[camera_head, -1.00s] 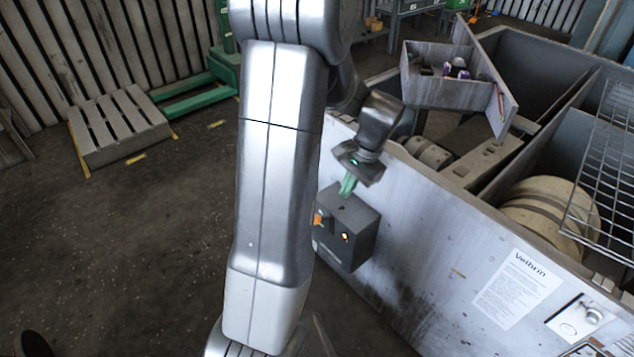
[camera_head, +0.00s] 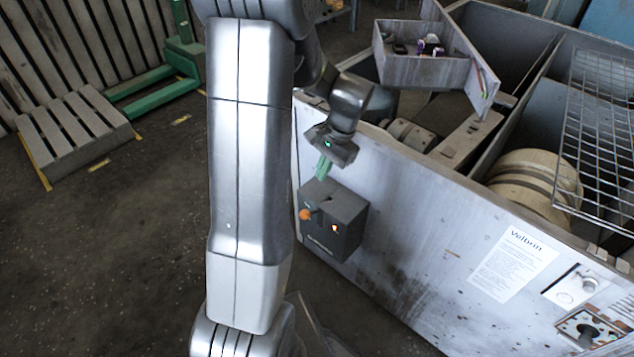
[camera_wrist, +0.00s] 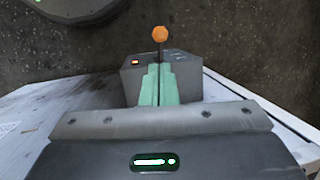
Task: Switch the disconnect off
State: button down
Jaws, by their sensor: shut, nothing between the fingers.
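The disconnect is a dark grey box (camera_head: 345,215) on the side of the blower housing (camera_head: 440,235). It has an orange knob (camera_head: 305,214) on a lever at its left face and a small lit orange indicator (camera_head: 335,228). In the wrist view the orange knob (camera_wrist: 160,34) stands beyond the box (camera_wrist: 188,75), with a red light on the left of its face. My gripper (camera_head: 322,172) has green fingers and is just above the box. The fingers (camera_wrist: 157,70) are shut and empty, pointing toward the knob. I cannot tell whether they touch the box.
An open tray (camera_head: 425,70) with small items sits on the housing's upper edge. A wire grid (camera_head: 600,135) lies over the right side, near a beige drum (camera_head: 530,185). A pallet (camera_head: 75,130) lies on the floor at left. The floor between is clear.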

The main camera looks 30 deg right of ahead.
aim_at(306, 211)
jog(key=b+x, duration=0.1)
jog(key=x, duration=1.1)
jog(key=shift+f+b, duration=0.3)
jog(key=shift+f, duration=0.1)
jog(key=shift+a, duration=0.1)
